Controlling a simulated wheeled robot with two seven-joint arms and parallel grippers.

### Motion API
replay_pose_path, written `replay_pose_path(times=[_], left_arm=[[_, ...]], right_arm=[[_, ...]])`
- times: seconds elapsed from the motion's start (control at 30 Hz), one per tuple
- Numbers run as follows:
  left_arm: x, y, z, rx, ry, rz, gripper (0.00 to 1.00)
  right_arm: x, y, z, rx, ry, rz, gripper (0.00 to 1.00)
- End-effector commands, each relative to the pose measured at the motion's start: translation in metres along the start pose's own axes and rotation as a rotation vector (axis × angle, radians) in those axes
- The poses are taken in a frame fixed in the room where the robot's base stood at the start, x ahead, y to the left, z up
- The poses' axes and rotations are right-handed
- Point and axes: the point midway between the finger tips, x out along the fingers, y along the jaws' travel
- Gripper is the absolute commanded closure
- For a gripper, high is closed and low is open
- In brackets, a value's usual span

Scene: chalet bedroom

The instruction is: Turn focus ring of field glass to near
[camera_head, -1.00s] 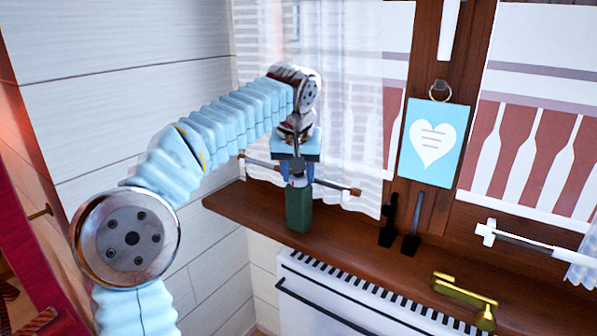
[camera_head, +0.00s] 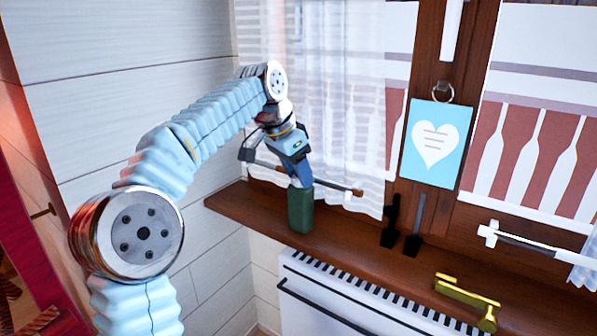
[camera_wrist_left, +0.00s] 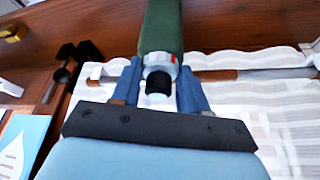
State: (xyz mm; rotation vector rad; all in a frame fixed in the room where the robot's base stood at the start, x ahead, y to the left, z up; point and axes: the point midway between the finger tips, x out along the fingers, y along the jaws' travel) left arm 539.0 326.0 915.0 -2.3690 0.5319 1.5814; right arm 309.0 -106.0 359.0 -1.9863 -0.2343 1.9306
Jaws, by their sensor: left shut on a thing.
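The field glass (camera_head: 300,212) is a dark green body standing upright on the wooden windowsill, near its left end. In the left wrist view its green body (camera_wrist_left: 163,25) runs up from a pale grey-white focus ring (camera_wrist_left: 152,60) with a red mark. A black eyepiece (camera_wrist_left: 157,82) sticks out towards the wrist camera. My left gripper (camera_head: 301,183) comes down on the top of the glass, tilted. In the left wrist view its blue fingers (camera_wrist_left: 158,66) are on both sides of the ring, shut on it. In the head view the ring is hidden by the fingers. My right gripper is not in view.
The windowsill (camera_head: 350,235) has black pieces (camera_head: 390,222) right of the glass. A brass fitting (camera_head: 465,292) is farther right. A thin rod (camera_head: 335,186) and sheer curtain (camera_head: 335,90) are close behind the gripper. A heart card (camera_head: 431,143) hangs on the post. A white radiator (camera_head: 345,300) is below.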

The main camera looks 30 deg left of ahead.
Motion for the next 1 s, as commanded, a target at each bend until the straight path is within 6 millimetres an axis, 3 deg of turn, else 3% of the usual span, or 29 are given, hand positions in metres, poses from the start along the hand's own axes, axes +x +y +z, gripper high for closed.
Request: replay_pose_path(times=[0.4,0.93,0.97,1.0], left_arm=[[0.0003,-0.0013,-0.0002,0.158,-0.001,0.067,0.87],[0.0001,-0.0016,-0.0001,0.176,-0.001,0.073,0.87],[0.0002,-0.0016,-0.0001,0.176,-0.001,0.073,0.52],[0.0002,-0.0015,-0.0001,0.176,-0.001,0.073,0.46]], right_arm=[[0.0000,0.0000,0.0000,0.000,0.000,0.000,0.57],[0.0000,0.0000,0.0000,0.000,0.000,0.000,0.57],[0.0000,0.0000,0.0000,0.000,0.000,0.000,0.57],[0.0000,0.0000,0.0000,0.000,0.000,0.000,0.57]])
